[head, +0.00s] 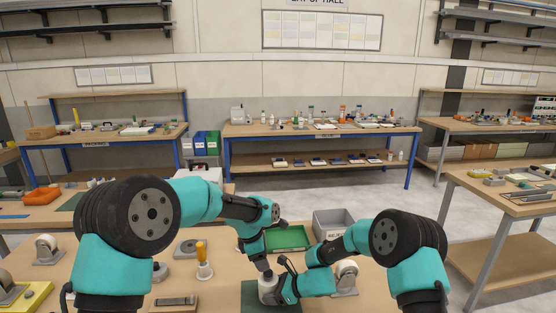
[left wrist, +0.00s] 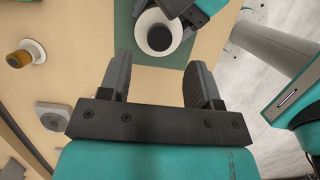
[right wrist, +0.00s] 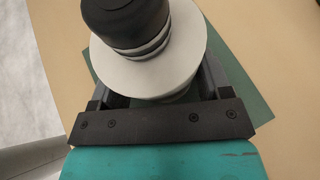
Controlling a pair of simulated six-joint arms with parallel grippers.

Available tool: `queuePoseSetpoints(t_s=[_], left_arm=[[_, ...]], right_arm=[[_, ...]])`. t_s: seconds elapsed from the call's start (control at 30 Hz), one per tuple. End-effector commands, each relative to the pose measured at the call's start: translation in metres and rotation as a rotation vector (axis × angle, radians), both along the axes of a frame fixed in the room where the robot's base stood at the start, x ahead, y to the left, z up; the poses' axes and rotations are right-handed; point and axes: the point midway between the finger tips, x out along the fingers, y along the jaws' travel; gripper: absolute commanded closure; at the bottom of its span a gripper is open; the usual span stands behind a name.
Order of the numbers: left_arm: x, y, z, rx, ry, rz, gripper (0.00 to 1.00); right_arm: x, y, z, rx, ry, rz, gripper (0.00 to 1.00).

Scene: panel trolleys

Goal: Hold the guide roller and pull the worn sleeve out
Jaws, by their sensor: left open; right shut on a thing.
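The white guide roller (head: 267,290) stands on the dark green mat (head: 250,306) at the front of my bench. In the right wrist view the roller (right wrist: 190,52) has a broad white flange, with a dark ringed cylinder, seemingly the worn sleeve (right wrist: 128,22), standing up from its middle. My right gripper (right wrist: 160,88) is shut on the roller below the flange. In the left wrist view the roller (left wrist: 143,28) shows as a white ring around the dark sleeve top (left wrist: 160,39). My left gripper (left wrist: 159,72) is open and empty, above and apart from the sleeve.
A green tray (head: 290,238) and a grey bin (head: 333,222) lie behind. White rollers on stands are at far left (head: 46,246) and right (head: 346,270). A flat dark plate (head: 176,301) lies in front.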

Motion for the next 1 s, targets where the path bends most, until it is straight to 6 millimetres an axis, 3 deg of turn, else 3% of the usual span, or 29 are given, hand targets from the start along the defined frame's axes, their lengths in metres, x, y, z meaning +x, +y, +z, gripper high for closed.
queuePoseSetpoints(t_s=[0.53,1.0], left_arm=[[0.002,-0.016,-0.054,0.001,0.002,-0.001,0.43],[0.002,-0.018,-0.060,0.000,0.000,0.000,0.45]], right_arm=[[0.000,0.000,0.000,0.000,0.000,0.000,0.57],[0.000,0.000,0.000,0.000,0.000,0.000,0.57]])
